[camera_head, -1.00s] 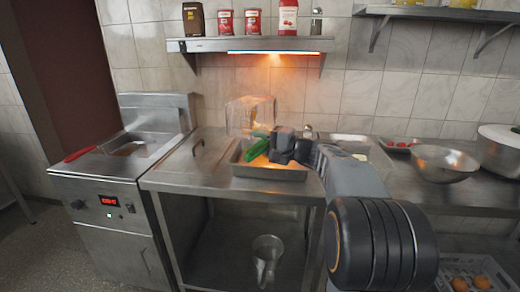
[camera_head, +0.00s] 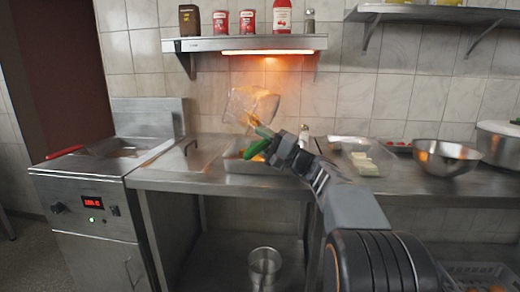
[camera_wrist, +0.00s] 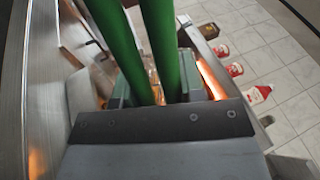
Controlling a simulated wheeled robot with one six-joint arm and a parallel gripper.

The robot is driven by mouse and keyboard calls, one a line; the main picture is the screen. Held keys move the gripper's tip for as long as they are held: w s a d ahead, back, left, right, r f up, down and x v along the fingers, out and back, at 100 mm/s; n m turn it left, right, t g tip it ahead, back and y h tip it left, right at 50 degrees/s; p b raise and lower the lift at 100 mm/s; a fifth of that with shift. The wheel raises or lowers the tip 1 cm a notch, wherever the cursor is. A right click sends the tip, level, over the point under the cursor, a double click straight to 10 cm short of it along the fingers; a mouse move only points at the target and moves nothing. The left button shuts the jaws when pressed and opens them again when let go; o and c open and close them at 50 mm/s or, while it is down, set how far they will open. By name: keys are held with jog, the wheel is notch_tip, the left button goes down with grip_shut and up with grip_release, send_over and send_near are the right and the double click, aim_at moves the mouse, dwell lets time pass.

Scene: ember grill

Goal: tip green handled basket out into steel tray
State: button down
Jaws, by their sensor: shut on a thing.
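The green handled basket (camera_head: 252,103) is a clear-looking mesh basket in the head view. It is held tilted above the steel tray (camera_head: 258,181), with its lower end towards the green handle (camera_head: 262,140). My gripper (camera_head: 280,150) is shut on that handle. In the wrist view, the two green handle bars (camera_wrist: 160,40) run between my gripper's fingers (camera_wrist: 150,92). Some golden-orange food shows in the tray, partly hidden by the handle and my gripper. Brownish pieces seem to show at the basket's lower end; how many are inside is unclear.
A fryer (camera_head: 105,190) with a red handle (camera_head: 66,151) stands at the left. A lit shelf (camera_head: 245,43) with cans and bottles hangs above the basket. A steel bowl (camera_head: 445,158) stands at the right. A metal container (camera_head: 264,265) sits below the counter.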

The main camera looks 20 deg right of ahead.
jog(key=shift+s+d+f+t+y+b, duration=0.1)
jog(key=shift+f+t+y+b, duration=0.45)
jog(key=shift+b, duration=1)
jog(key=shift+s+d+f+t+y+b, duration=0.1)
jog(key=shift+f+t+y+b, duration=0.15)
jog(key=shift+f+b, duration=0.95)
jog(key=f+t+y+b, duration=0.1)
jog(key=y+b, duration=0.1)
jog(key=b, duration=0.5)
jog(key=shift+a+f+n, duration=0.1)
jog(key=shift+f+n, duration=0.1)
jog(key=shift+n, duration=0.2)
jog(key=shift+y+b, duration=0.45)
jog(key=shift+y, duration=0.05)
jog(key=shift+t, duration=0.4)
